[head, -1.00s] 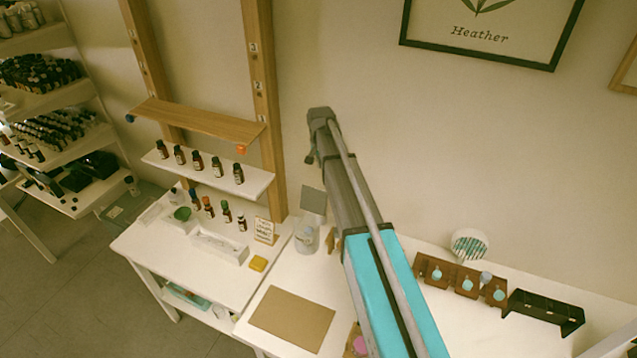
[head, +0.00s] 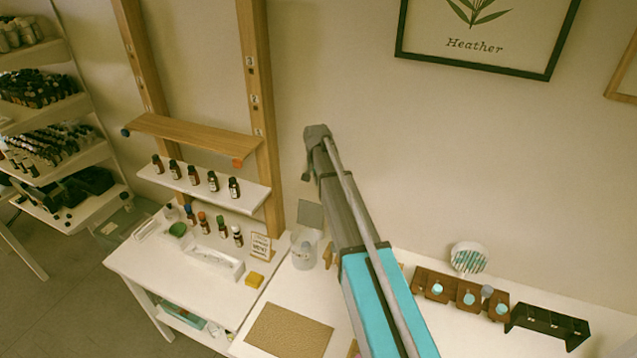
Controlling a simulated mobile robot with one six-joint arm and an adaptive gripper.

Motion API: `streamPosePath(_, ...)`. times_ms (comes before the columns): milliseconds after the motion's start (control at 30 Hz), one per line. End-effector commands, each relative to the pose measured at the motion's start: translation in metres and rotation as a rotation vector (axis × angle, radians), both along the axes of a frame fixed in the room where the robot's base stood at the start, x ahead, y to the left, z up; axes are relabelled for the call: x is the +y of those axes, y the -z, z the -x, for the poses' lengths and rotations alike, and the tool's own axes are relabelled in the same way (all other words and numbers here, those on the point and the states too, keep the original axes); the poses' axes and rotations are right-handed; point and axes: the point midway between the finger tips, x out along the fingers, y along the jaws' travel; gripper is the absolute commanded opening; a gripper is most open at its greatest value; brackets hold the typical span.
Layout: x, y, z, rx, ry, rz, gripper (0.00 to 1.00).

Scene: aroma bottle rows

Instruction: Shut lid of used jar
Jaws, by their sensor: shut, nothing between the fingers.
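A clear jar (head: 304,252) stands near the wall, beside the joint between the two white tabletops. A flat grey square plate (head: 310,214), which looks like its raised lid, stands up at the jar's back edge, tilted away from the opening. A pale label shows on the jar. My arm crosses the picture from the bottom right up to a grey joint left of centre, to the right of the jar in the picture. No gripper fingers can be made out; the end of my arm seems hidden behind its links.
A small wooden object (head: 328,256) stands close to the jar's right. A sign card (head: 261,247), a yellow block (head: 254,280) and a white tray (head: 214,262) lie to the left. A brown mat (head: 289,331) is in front. Bottles stand on a white shelf (head: 246,197).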

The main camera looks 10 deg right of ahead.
Motion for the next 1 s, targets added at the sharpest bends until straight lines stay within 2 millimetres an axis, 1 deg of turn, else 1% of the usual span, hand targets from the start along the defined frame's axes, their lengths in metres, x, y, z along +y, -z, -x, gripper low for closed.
streamPosePath(33, 0.0, 0.008, -0.001, 0.0, 0.0, 0.0, 0.0)
streamPosePath(100, 0.0, 0.014, -0.001, 0.0, 0.0, 0.0, 0.0)
streamPosePath(1000, -0.003, 0.079, -0.006, 0.0, 0.0, 0.0, 0.0)
